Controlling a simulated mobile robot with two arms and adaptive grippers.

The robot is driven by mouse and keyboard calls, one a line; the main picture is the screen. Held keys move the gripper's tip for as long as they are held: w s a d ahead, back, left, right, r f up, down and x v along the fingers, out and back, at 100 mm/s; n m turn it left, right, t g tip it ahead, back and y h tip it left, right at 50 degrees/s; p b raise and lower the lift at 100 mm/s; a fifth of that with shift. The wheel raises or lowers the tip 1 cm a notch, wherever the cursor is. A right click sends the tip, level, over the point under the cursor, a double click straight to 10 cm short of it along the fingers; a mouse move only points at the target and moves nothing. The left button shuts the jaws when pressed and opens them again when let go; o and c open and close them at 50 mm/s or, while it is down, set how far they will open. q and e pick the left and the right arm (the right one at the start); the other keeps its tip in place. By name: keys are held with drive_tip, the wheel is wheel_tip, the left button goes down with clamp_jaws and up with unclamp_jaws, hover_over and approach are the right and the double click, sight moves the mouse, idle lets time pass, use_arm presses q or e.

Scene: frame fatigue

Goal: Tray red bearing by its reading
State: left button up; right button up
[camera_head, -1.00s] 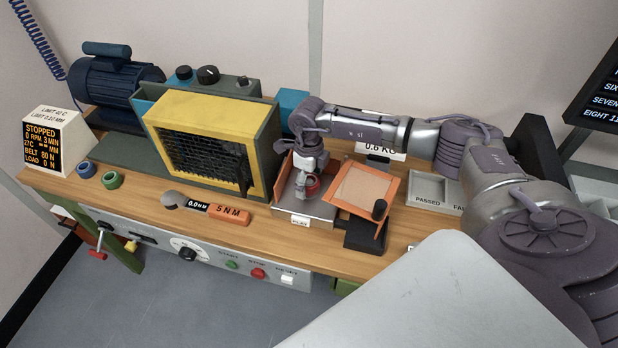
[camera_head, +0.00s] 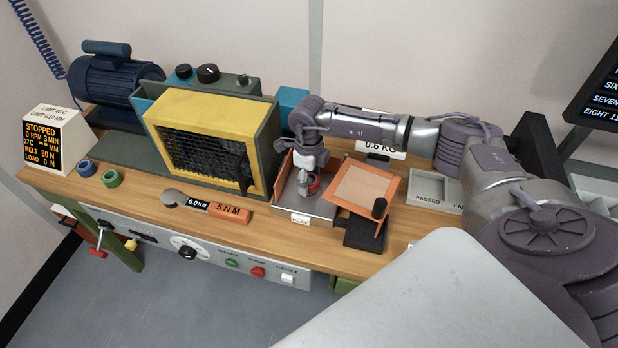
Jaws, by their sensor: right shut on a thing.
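The red bearing (camera_head: 313,186) is a small red ring inside the metal play gauge (camera_head: 318,208), whose front plate reads PLAY. My right gripper (camera_head: 305,186) reaches down into the gauge from above and is shut on the red bearing; its fingertips are small and partly hidden. The gauge's orange-framed lid (camera_head: 366,186) stands tilted open at its right, with a black knob. The grey sorting tray (camera_head: 432,202) to the right has a compartment marked PASSED and another whose label is partly covered by my arm. My left gripper is not in view.
A blue ring (camera_head: 86,168) and a green ring (camera_head: 111,178) lie on the bench's left, near the display (camera_head: 57,140) reading STOPPED. The yellow guard (camera_head: 207,145) stands close left of the gauge. An orange 5 NM wrench (camera_head: 230,213) lies in front.

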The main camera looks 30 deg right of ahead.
drive_tip(key=shift+r+p, duration=1.4)
drive_tip(key=shift+r, duration=0.9)
drive_tip(key=shift+r, duration=0.1)
drive_tip(key=shift+r+p, duration=1.15)
drive_tip(key=shift+r, duration=0.75)
